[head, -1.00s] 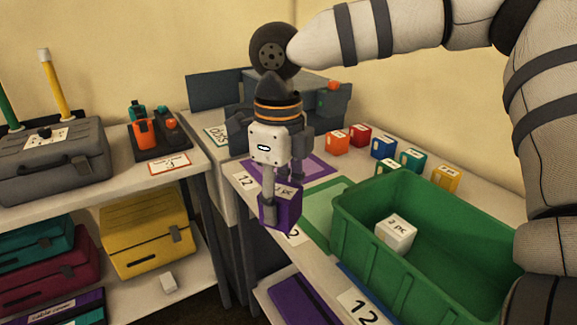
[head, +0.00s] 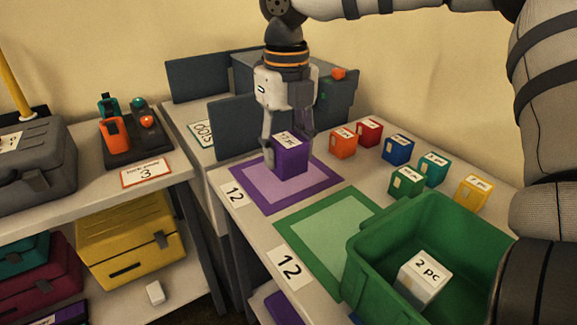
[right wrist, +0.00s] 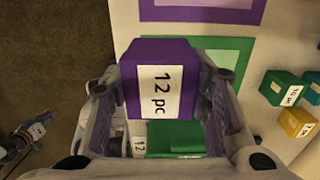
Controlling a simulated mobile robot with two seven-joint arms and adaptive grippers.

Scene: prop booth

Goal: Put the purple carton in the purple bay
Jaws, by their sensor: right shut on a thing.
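The purple carton (head: 291,164) has a white label on top and is upright between the fingers of my right gripper (head: 288,146), which is shut on it. It also shows in the right wrist view (right wrist: 134,82), where its label reads 12 pc. The purple bay (head: 264,203), a purple frame with a lighter middle, lies on the shelf, and in the head view the carton appears over its middle. Part of the purple bay's frame shows at the top of the right wrist view (right wrist: 215,14).
A green bay (head: 291,232) lies in front of the purple one. A green crate (head: 372,262) holding a white carton (head: 424,280) stands at the right. Several small coloured cartons stand behind, including an orange one (head: 343,143). A dark panel (head: 228,127) stands close behind the gripper.

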